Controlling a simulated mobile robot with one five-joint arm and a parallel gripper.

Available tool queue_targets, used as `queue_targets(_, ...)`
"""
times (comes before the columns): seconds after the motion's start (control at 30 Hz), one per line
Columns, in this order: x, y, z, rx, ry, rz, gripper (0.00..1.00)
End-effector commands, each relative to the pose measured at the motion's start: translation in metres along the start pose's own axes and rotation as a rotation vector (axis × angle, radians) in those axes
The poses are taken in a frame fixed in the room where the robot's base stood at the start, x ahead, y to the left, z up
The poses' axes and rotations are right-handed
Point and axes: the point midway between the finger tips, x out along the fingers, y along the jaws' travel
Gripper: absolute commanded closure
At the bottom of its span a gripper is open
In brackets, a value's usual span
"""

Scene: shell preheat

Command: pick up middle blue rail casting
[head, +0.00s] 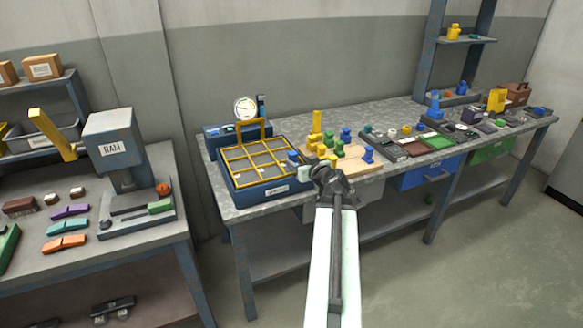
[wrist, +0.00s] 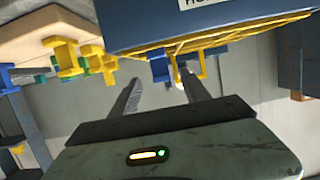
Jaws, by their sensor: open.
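Several small blue castings show around the wooden board (head: 345,168). One blue casting (head: 367,156) stands at its right front, another blue casting (head: 346,135) farther back, and a third blue casting (head: 293,157) by the right edge of the yellow-gridded tray (head: 232,186). I cannot tell which is the middle one. My gripper (head: 312,168) is open and empty at the front of the board, hiding part of it. In the wrist view, a blue casting (wrist: 160,68) shows beyond my open gripper (wrist: 160,90), roughly between the fingertips and apart from them.
Yellow castings (head: 315,138) and green castings (head: 339,149) stand close together on the board. A gauge (head: 245,108) stands behind the gridded tray. More trays and parts fill the bench to the right. A press (head: 117,150) stands on the left table. Floor in front is clear.

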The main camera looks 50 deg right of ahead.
Motion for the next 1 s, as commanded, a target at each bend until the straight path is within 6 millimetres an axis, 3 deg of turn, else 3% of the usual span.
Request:
queue_targets(0.13,0.022,-0.001,0.001,-0.002,0.000,-0.003,0.45)
queue_targets(0.33,0.030,-0.001,0.002,-0.001,-0.001,-0.004,0.45)
queue_targets(0.6,0.075,0.000,0.004,-0.002,-0.001,-0.004,0.45)
queue_targets(0.8,0.075,-0.001,0.003,-0.001,0.000,-0.004,0.45)
queue_targets(0.83,0.074,-0.001,0.003,-0.001,0.000,-0.004,0.48)
queue_targets(1.0,0.074,-0.002,0.003,-0.001,0.000,-0.005,0.96)
